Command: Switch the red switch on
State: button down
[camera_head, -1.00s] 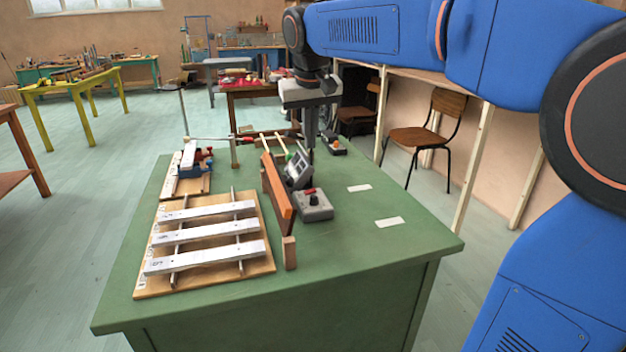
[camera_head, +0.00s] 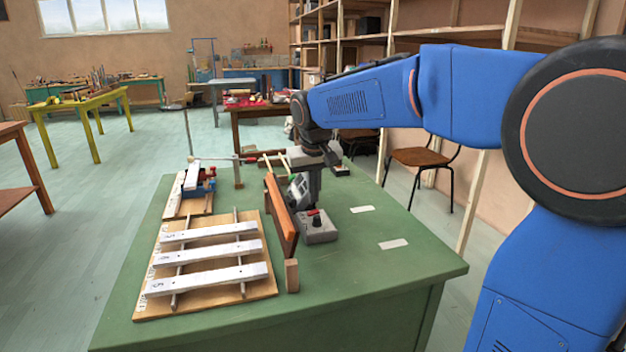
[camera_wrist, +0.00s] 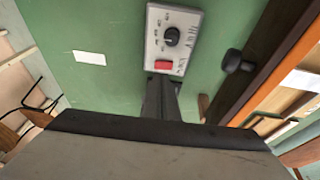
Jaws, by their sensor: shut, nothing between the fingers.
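The red switch (camera_wrist: 163,65) is a small red rocker on a grey box (camera_wrist: 188,22) with a black knob (camera_wrist: 172,36), at the top middle of the wrist view. In the head view the grey box (camera_head: 320,232) sits on the green table, with the red switch (camera_head: 313,212) on its far side. My gripper (camera_wrist: 160,82) is shut and empty, its fingertips appearing just beside the switch in the wrist view. In the head view my gripper (camera_head: 312,200) points down just behind the box. I cannot tell whether it touches the switch, or the switch's on/off state.
An upright brown board (camera_head: 280,220) stands close left of the box. A xylophone-like set of white bars (camera_head: 208,253) lies left of that. A tilted grey device (camera_head: 299,188) stands behind the box. The green tabletop (camera_head: 365,265) is mostly clear at right.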

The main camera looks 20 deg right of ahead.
aim_at(316, 211)
jog(key=shift+d+f, duration=0.15)
jog(key=shift+f, duration=0.5)
jog(key=shift+d+f, duration=0.15)
jog(key=shift+f, duration=0.5)
jog(key=shift+s+d+f+y, duration=0.1)
jog(key=shift+d+f+y, duration=0.35)
jog(key=shift+y, duration=0.25)
jog(key=shift+a+f, duration=0.1)
jog(key=shift+a, duration=0.05)
jog(key=shift+s, duration=0.1)
jog(key=shift+a, duration=0.85)
